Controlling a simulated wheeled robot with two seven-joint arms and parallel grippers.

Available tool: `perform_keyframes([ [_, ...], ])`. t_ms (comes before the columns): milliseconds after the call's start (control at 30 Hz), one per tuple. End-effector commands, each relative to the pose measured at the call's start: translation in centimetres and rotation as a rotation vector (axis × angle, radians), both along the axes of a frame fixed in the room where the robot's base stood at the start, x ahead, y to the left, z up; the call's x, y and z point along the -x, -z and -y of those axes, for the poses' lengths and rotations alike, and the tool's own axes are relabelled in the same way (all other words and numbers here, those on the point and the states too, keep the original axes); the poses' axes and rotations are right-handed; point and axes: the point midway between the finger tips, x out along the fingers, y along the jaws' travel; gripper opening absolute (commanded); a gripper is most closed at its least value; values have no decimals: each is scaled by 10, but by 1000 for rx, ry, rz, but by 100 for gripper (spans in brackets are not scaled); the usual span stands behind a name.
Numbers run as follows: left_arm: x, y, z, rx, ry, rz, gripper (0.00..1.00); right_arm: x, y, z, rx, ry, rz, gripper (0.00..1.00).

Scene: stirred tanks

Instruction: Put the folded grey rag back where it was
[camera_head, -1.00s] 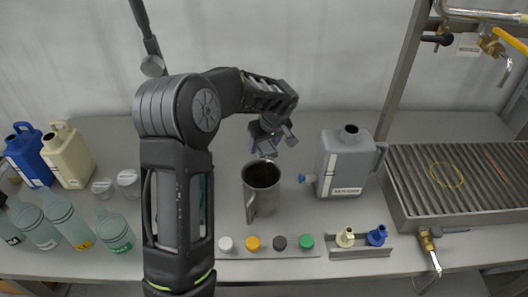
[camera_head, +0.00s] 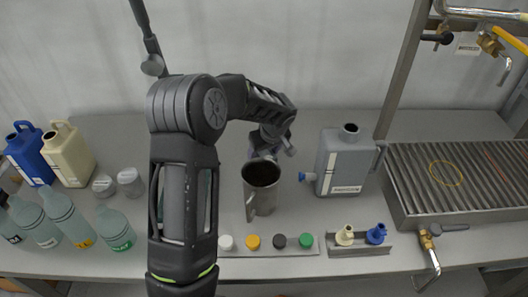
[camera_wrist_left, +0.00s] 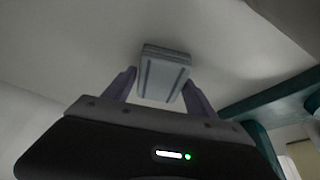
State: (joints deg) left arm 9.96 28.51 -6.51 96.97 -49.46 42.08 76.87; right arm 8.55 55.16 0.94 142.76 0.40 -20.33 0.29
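My left gripper (camera_head: 264,152) is low over the bench, just behind the steel mug (camera_head: 262,176) in the head view; the mug and the wrist hide much of it there. In the left wrist view, the fingers of my left gripper (camera_wrist_left: 161,78) stand on both sides of the folded grey rag (camera_wrist_left: 163,76), a small flat block lined up with them. The gripper looks shut on it, though a narrow gap seems to show at the left finger. The rag cannot be made out clearly in the head view. My right gripper is not in view.
A grey jug (camera_head: 345,160) stands right of the mug, with a slatted tray (camera_head: 455,213) beyond. A strip of coloured caps (camera_head: 279,241) and a holder with two fittings (camera_head: 360,250) lie in front. Bottles (camera_head: 70,222) and two jugs (camera_head: 68,155) stand at left.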

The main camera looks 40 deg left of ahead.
Motion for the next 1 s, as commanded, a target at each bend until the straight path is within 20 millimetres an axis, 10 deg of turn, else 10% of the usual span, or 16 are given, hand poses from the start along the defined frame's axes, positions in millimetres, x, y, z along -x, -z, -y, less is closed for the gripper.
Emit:
perform_keyframes([
  [567,0,-6,1,0,2,2,80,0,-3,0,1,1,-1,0],
  [1000,15,-80,28,0,3,5,80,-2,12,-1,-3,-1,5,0],
])
